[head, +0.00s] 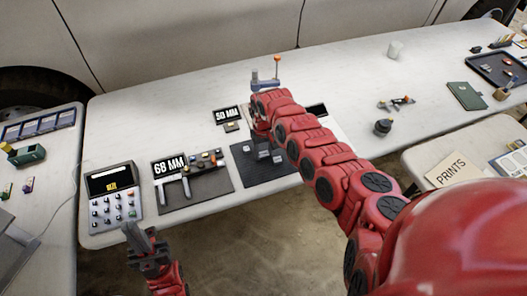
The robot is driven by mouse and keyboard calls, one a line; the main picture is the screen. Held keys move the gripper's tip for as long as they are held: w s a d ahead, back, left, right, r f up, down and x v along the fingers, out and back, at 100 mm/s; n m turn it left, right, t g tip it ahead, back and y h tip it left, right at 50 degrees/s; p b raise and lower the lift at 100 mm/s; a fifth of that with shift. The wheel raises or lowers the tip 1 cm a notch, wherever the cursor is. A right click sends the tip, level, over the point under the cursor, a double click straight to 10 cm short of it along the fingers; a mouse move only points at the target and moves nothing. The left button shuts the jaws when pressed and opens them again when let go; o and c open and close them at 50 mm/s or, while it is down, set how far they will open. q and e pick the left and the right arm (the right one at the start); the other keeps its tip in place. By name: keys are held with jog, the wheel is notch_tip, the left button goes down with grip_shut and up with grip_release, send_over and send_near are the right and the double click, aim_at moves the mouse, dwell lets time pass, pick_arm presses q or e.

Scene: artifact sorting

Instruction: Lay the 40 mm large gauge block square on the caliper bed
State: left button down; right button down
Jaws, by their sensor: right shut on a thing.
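My right arm reaches over the table from the right. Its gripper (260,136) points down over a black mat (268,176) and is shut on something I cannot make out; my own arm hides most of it. Several small grey metal blocks (263,154) show on that mat just below the gripper. I cannot tell which is the 40 mm block. A silver caliper (172,186) lies on a dark grey bed (205,186) to the left, beside a "68 MM" display (168,167). My left gripper (137,235) is low at the left, off the table's front edge; its jaw opening is unclear.
A "50 MM" display (227,115) stands behind the mats. A keypad device (112,196) sits at the table's left front corner. A grey-blue stand with an orange-topped rod (276,67) is beyond my right arm. The white table's back left is clear.

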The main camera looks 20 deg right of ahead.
jog(key=shift+f, duration=0.1)
jog(key=shift+c, duration=1.7)
grip_release()
